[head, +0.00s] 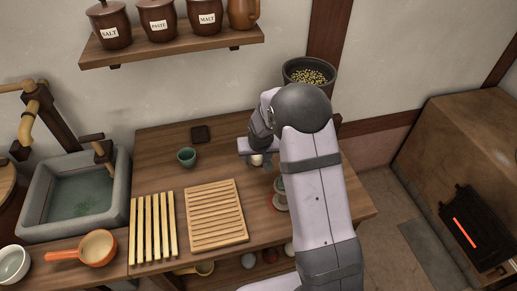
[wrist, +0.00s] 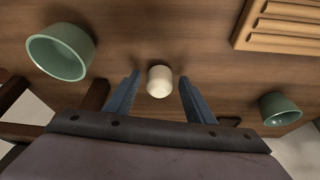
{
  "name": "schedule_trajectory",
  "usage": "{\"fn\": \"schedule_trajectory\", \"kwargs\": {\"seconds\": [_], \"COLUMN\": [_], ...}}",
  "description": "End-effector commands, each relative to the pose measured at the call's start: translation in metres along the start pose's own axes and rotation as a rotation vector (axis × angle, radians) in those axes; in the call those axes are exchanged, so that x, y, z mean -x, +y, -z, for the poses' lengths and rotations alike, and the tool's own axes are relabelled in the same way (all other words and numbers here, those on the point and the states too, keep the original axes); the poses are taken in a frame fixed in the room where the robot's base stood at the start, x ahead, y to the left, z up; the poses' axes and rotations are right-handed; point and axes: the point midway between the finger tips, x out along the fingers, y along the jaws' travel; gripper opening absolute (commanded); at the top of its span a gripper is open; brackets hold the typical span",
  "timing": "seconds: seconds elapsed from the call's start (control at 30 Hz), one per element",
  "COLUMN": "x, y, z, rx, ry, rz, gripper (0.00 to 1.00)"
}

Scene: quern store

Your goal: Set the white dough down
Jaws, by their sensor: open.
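The white dough (wrist: 159,81) is a small, smooth, pale lump. In the wrist view it appears to rest on the brown wooden table (wrist: 150,30), between the fingertips. My gripper (wrist: 160,85) is open, with a gap on each side of the dough and neither blue-grey finger touching it. In the head view the dough (head: 257,159) shows just under my gripper (head: 256,152), partly hidden by it and my arm.
A green cup (head: 187,157) stands left of my gripper; another cup (head: 280,184) stands close beside my arm, partly hidden. A slatted board (head: 215,216) and slatted rack (head: 153,228) lie in front. A dark square (head: 201,134) lies behind. A grain pot (head: 309,74) stands at the back.

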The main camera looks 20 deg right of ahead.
Motion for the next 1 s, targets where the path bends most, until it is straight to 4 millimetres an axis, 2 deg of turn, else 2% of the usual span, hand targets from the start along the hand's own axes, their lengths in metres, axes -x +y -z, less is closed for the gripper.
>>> {"fn": "schedule_trajectory", "kwargs": {"seconds": [0.6,0.8,1.0], "x": [0.092,0.107,0.112], "y": [0.0,0.0,0.0], "z": [0.001,0.0,-0.001], "rx": [0.0,0.0,0.001], "ry": [0.004,0.0,0.0], "rz": [0.001,0.0,0.0], "gripper": [0.49,0.49,0.49]}}
